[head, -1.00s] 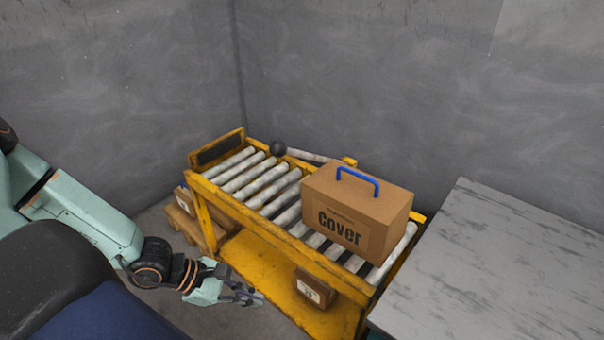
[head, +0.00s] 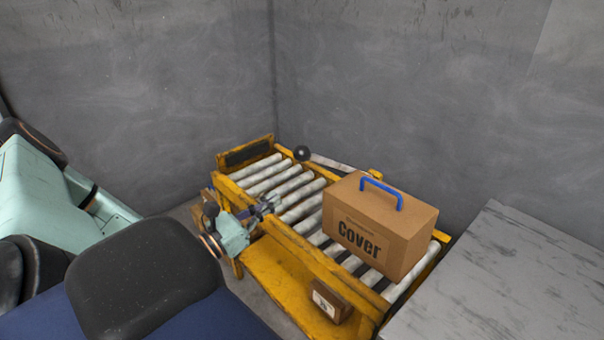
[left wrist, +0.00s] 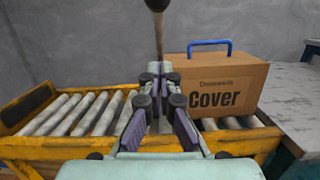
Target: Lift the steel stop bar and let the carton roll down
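The brown carton (head: 375,232) marked "Cover", with a blue handle, sits upright on the rollers at the right part of the conveyor. It also shows in the left wrist view (left wrist: 220,88). The pale stop bar (head: 333,164) with a black ball knob (head: 302,153) shows behind the rollers and runs toward the carton's back corner. In the left wrist view a rod (left wrist: 159,35) shows beyond my fingertips, its knob at the top edge. My left gripper (head: 273,202) is over the conveyor's near side, left of the carton.
The yellow conveyor frame (head: 310,250) has an end plate (head: 247,152) at its far left. Rollers left of the carton are bare. A small box (head: 330,300) sits on the lower shelf. A grey table (head: 500,275) stands at the right, with grey walls behind.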

